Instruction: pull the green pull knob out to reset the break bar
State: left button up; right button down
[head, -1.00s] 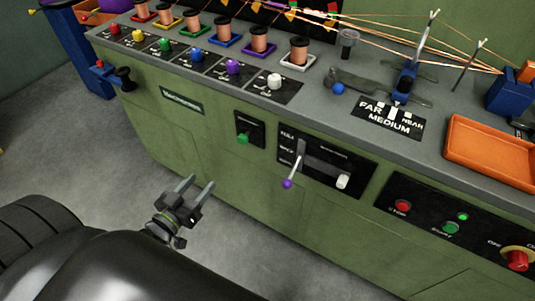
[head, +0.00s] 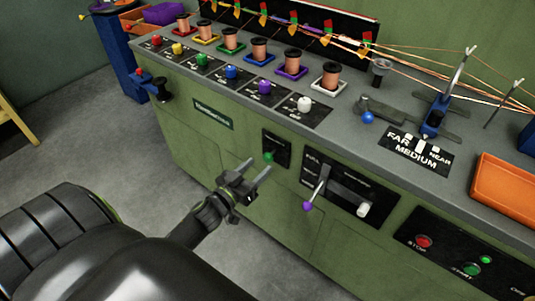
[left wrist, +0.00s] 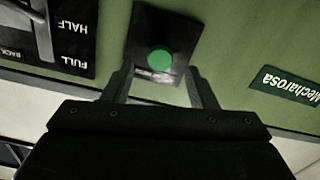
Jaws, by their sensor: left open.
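The green pull knob (head: 268,157) sits on a small black plate (head: 277,146) on the green front of the machine. In the left wrist view the round green knob (left wrist: 160,59) faces me on its black plate (left wrist: 181,23). My left gripper (head: 257,170) is open, its two fingers pointing at the plate. In the left wrist view the left gripper's fingers (left wrist: 158,80) stand apart, one on each side below the knob, with nothing between them. Whether they touch the panel cannot be told. My right gripper is not in view.
Right of the knob is a lever with a purple tip (head: 308,206) on a black panel. Farther right are a red button (head: 424,241) and a green button (head: 472,268). Spools and coloured knobs line the top. A black knob (head: 161,91) juts out at the left corner.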

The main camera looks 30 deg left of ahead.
aim_at(266, 159)
pick_arm(q)
jog(key=w, duration=0.5)
jog(key=shift+w+d, duration=0.2)
jog(key=shift+w, duration=0.1)
